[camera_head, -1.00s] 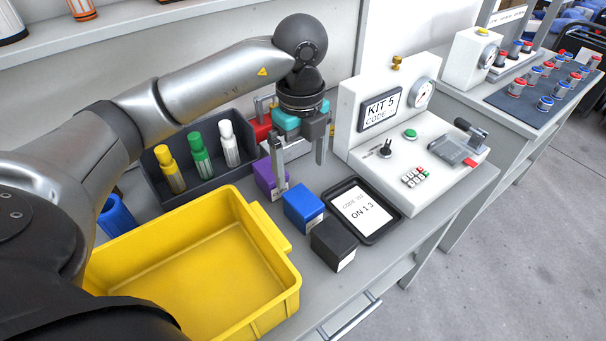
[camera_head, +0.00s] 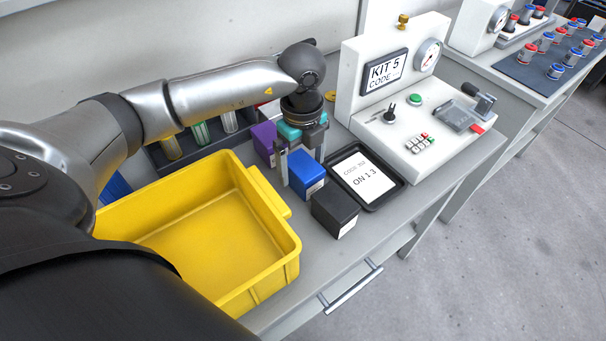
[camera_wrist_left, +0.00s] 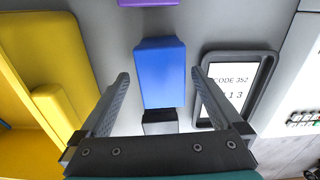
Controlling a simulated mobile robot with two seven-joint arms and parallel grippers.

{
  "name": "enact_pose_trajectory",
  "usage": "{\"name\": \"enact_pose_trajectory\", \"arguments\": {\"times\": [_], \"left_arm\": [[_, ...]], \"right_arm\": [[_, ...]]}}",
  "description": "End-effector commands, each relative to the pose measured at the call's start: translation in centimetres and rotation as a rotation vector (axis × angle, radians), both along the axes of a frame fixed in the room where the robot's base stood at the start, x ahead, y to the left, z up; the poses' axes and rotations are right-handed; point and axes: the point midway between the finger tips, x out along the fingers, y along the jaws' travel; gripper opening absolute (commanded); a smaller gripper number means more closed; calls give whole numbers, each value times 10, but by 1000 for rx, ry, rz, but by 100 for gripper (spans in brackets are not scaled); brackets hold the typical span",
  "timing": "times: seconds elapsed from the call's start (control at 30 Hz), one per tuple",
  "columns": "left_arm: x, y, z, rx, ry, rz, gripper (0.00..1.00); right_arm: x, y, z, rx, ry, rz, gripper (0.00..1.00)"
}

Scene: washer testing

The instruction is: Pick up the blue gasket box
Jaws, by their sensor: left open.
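The blue gasket box (camera_head: 306,174) stands on the workbench between a purple box and a black box. It also shows in the left wrist view (camera_wrist_left: 161,75), upright in the picture between the two fingers. My left gripper (camera_head: 302,170) is open above and around the blue box, with one finger on each side of it. In the left wrist view my left gripper (camera_wrist_left: 160,85) shows clear gaps between its fingers and the box. I cannot tell how far down the fingertips reach. My right gripper is not in view.
The black box (camera_head: 335,212) stands just in front, the purple box (camera_head: 263,138) just behind. A yellow bin (camera_head: 215,225) is close on the left. A black tray with a code card (camera_head: 393,196) lies on the right. The test machine (camera_head: 440,120) stands beyond it.

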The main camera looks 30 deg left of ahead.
Motion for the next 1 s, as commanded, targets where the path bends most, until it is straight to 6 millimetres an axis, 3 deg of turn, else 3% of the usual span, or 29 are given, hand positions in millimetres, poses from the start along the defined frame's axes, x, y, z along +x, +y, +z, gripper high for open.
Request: {"name": "enact_pose_trajectory", "arguments": {"times": [0.2, 0.47, 1.0], "left_arm": [[2, -1, -36, 0, 3, 0, 100], [2, 0, -40, 0, 0, -1, 100], [2, 0, -40, 0, 0, -1, 42]], "right_arm": [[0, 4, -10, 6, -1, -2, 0], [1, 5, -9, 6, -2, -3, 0], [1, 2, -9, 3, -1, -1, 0]]}}
